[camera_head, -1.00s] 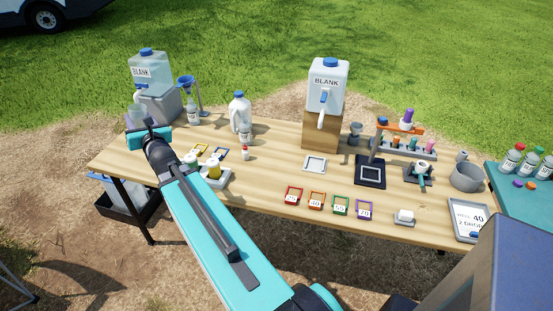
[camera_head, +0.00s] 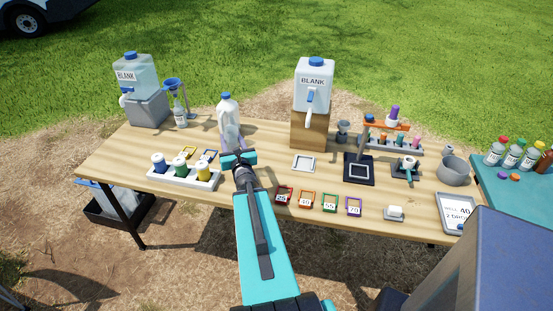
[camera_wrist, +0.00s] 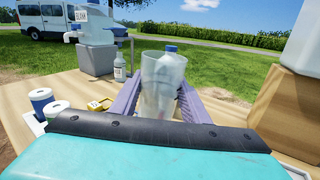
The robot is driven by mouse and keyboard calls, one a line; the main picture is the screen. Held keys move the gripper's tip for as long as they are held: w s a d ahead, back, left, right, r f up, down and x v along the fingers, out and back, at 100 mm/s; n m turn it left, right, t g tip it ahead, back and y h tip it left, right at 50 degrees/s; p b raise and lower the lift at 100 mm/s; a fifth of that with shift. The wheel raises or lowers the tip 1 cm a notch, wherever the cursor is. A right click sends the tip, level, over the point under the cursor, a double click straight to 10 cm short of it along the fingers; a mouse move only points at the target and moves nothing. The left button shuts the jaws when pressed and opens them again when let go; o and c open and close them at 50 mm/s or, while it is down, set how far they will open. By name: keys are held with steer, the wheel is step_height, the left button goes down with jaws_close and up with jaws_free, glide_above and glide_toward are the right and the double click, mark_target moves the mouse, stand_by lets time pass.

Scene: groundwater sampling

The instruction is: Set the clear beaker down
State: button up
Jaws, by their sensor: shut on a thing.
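In the wrist view, the clear beaker (camera_wrist: 153,72) stands upright between the two purple fingers of my gripper (camera_wrist: 160,100). The fingers are shut on its sides. A white bottle with a blue cap (camera_wrist: 170,50) shows through and behind it. In the head view, my gripper (camera_head: 238,158) is over the middle-left of the wooden table, in front of that bottle (camera_head: 228,108). The beaker is hard to make out there against the bottle. The beaker's base is hidden in the wrist view, so I cannot tell its height above the table.
A white square tray (camera_head: 303,164) and a black square-topped device (camera_head: 359,170) lie to the right. Coloured numbered frames (camera_head: 307,199) line the front edge. A white rack with several capped bottles (camera_head: 184,177) is at left. A BLANK jug (camera_head: 313,85) stands on a wooden block.

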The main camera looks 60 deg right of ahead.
steer(key=s+d+f+g+h, duration=0.1)
steer(key=s+d+f, duration=0.2)
steer(key=s, duration=0.5)
steer(key=s+d+f+m+g, duration=0.1)
steer(key=s+d+f, duration=0.2)
steer(key=s+f, duration=0.2)
steer(key=s, duration=0.3)
steer(key=shift+s+d+h, duration=0.15)
steer(key=shift+h, duration=0.25)
steer(key=shift+d+f, duration=0.15)
steer(key=shift+f, duration=0.05)
steer(key=b+x, duration=0.1)
steer(key=b, duration=0.1)
steer(key=b+x, duration=0.1)
steer(key=b, duration=0.2)
steer(key=b+x, duration=0.1)
steer(key=b, duration=0.2)
steer(key=shift+d+f, duration=0.25)
steer(key=shift+d, duration=0.1)
steer(key=shift+d+b, duration=0.1)
steer(key=shift+b, duration=0.3)
steer(key=shift+d+b, duration=0.2)
steer(key=shift+b, duration=0.5)
steer(key=shift+w+d+f+b, duration=0.1)
steer(key=shift+w+d+b, duration=0.25)
steer(key=shift+b, duration=0.7)
